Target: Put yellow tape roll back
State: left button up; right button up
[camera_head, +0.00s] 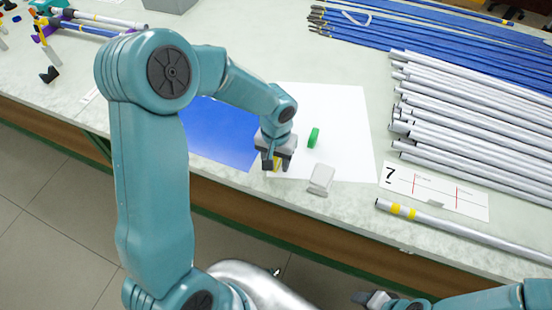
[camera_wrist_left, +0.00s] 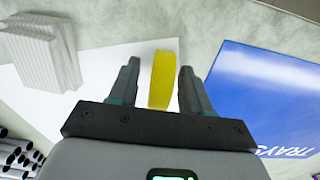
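The yellow tape roll (camera_wrist_left: 162,80) stands on edge between the fingers of my left gripper (camera_wrist_left: 159,82), with narrow gaps showing on both sides in the left wrist view. In the head view my left gripper (camera_head: 274,162) is low over the left edge of the white sheet (camera_head: 345,120), and only a bit of the yellow roll (camera_head: 277,163) shows. Whether the roll touches the sheet is hidden. A green roll (camera_head: 314,138) stands on the sheet to the right. My right gripper (camera_head: 372,299) is at the bottom edge; its opening is unclear.
A pale ridged block (camera_head: 321,179) sits just right of my left gripper. A blue sheet (camera_head: 222,135) lies to the left. Silver rods (camera_head: 470,125) and blue rods (camera_head: 430,35) lie at right, with a number 7 card (camera_head: 435,190) and a yellow-banded rod (camera_head: 460,232) nearer.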

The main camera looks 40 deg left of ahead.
pick_arm(q)
jog(key=shift+r, duration=0.1)
notch_tip(320, 180, up, 12)
jog(key=shift+r+p, duration=0.15)
jog(key=shift+p, duration=0.3)
jog(key=shift+s, duration=0.15)
dwell(0.5)
